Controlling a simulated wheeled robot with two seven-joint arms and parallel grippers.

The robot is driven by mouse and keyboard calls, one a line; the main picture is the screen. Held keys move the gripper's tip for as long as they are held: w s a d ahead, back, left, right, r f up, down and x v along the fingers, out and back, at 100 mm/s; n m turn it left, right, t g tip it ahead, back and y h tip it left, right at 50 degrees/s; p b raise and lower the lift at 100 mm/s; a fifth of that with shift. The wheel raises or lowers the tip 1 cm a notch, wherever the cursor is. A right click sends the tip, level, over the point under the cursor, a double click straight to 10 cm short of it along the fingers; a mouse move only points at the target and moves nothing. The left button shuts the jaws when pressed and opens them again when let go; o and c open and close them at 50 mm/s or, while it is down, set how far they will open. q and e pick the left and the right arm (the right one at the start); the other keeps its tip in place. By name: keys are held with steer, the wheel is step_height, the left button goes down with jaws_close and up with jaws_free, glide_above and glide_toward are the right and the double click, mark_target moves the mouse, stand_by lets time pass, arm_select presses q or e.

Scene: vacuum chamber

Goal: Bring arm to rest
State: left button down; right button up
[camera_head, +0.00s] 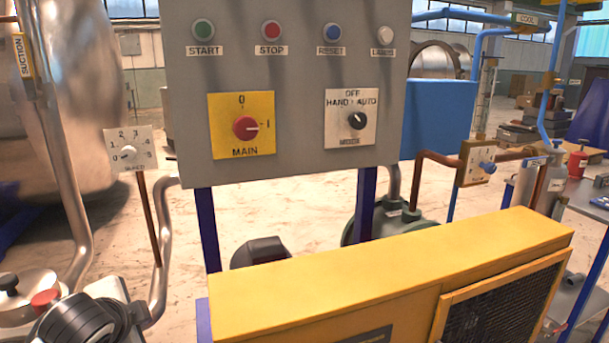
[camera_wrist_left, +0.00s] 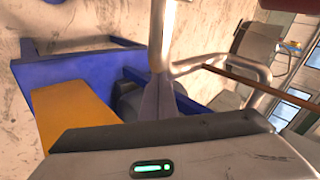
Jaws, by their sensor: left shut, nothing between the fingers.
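In the left wrist view, the pale housing of my left gripper (camera_wrist_left: 180,155) fills the bottom, with a green light and a dark front edge. The gripper is shut and empty; its fingertips are not clearly shown. Beyond it are a yellow block (camera_wrist_left: 70,115), blue frame bars and a bent metal pipe, all apart from it as far as I can tell. In the head view, a dark round arm part of mine (camera_head: 82,322) shows at the lower left. My right gripper is in neither view.
A grey control panel (camera_head: 290,80) stands ahead on blue posts. A yellow machine (camera_head: 390,255) with a dark grille fills the lower right. A metal pipe (camera_head: 160,270) and a small dial plate (camera_head: 128,148) are at left. A workbench (camera_head: 590,195) is at far right.

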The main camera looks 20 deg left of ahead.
arm_select(q)
steer(key=s+d+f+n+g+h, duration=0.2)
steer(key=s+d+f+n+h, duration=0.1)
steer(key=s+d+f, duration=0.7)
steer(key=s+d+f+n+g+h, duration=0.25)
steer(key=s+d+f, duration=0.55)
steer(key=d, duration=0.4)
steer(key=w+d+f+t+h, duration=0.1)
steer(key=d+f+t, duration=0.1)
steer(key=f, duration=0.3)
steer(key=w+d+f+t+h, duration=0.1)
steer(key=w+d+f+t, duration=0.1)
steer(key=f, duration=0.4)
steer(key=shift+w+d+f+t, duration=0.15)
steer(key=shift+w+d+t, duration=0.1)
steer(key=shift+d+t, duration=0.35)
